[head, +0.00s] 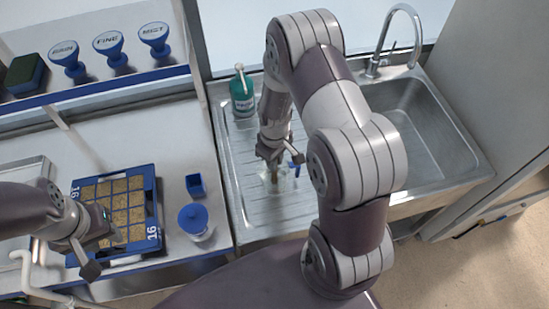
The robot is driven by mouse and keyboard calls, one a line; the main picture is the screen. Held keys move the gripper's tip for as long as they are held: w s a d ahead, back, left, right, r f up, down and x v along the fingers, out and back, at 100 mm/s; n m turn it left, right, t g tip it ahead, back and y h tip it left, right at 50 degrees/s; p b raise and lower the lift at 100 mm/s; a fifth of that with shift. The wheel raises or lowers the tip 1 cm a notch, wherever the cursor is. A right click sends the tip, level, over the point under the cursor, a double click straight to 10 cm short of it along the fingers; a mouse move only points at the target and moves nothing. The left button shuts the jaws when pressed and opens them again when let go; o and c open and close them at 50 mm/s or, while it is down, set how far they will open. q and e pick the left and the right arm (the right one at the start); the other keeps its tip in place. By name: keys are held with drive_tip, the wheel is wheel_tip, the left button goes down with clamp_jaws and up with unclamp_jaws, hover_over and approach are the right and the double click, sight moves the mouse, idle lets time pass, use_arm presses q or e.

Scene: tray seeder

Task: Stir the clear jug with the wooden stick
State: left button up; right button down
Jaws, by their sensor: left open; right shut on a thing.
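The clear jug (285,184) stands on the ribbed drainboard of the sink and is hard to make out against the metal. My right gripper (274,158) is right above it, shut on the wooden stick (274,176). The stick points down, and its lower part shows at the jug; how deep it reaches I cannot tell.
A green bottle (242,97) stands behind my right gripper on the drainboard. The sink basin (425,135) and tap (376,62) are to the right.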

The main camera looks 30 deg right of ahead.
drive_tip(key=shift+r+p, duration=4.7)
drive_tip(key=shift+r, duration=0.9)
